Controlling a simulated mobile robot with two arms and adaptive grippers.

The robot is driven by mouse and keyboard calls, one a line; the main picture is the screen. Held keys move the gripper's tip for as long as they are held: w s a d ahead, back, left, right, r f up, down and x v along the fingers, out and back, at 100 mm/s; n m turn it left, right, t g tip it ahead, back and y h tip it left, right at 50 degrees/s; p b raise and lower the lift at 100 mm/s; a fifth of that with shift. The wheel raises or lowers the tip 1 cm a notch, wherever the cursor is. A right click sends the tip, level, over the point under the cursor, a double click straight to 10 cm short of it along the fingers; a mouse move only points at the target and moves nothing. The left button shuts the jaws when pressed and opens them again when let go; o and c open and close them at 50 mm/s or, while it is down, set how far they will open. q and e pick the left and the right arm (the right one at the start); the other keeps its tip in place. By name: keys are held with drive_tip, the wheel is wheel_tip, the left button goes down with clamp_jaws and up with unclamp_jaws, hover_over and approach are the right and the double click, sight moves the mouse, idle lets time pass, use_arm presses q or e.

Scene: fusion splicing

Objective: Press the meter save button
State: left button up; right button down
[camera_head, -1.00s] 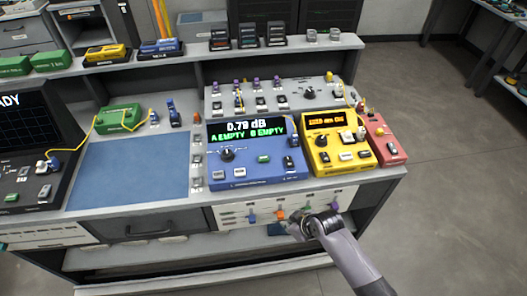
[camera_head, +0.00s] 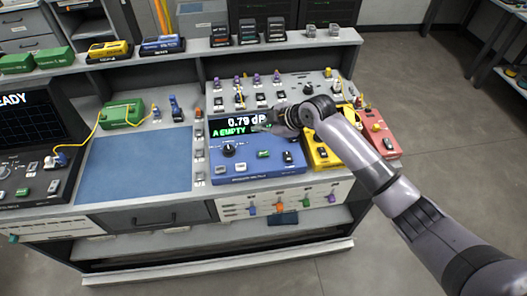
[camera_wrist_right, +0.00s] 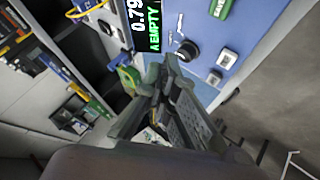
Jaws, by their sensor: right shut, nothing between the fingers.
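The blue meter (camera_head: 250,172) sits on the bench with a lit screen (camera_head: 228,126) reading 0.79 dB and A EMPTY; its right part is covered by my right gripper. The meter's green button (camera_head: 264,154) is on the panel below the screen. In the right wrist view the same green button (camera_wrist_right: 221,8) is at the top edge, with lettering that appears to read SAVE. My right gripper (camera_head: 264,127) is shut and empty above the screen's right side, apart from the button. It also shows in the right wrist view (camera_wrist_right: 168,66). My left gripper is not in view.
A yellow device (camera_head: 321,154), partly hidden by my right arm, and a red device (camera_head: 379,134) stand right of the meter. A blue mat (camera_head: 138,160) lies clear to the left. A panel of switches (camera_head: 244,92) stands behind the meter.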

drive_tip(key=shift+f, duration=0.1)
drive_tip(key=b, duration=0.7)
hover_over(263, 155)
wheel_tip(263, 155, down, 8)
drive_tip(key=shift+r, duration=0.2)
drive_tip(key=shift+a+f, duration=0.1)
drive_tip(key=shift+f, duration=0.45)
drive_tip(key=shift+f, duration=0.15)
idle(0.5)
drive_tip(key=shift+f+b, duration=0.25)
drive_tip(key=shift+b, duration=0.05)
drive_tip(key=shift+f+b, duration=0.3)
drive_tip(key=shift+f, duration=0.2)
idle(0.6)
drive_tip(key=shift+r, duration=0.15)
drive_tip(key=shift+r+p, duration=0.75)
drive_tip(key=shift+r, duration=0.05)
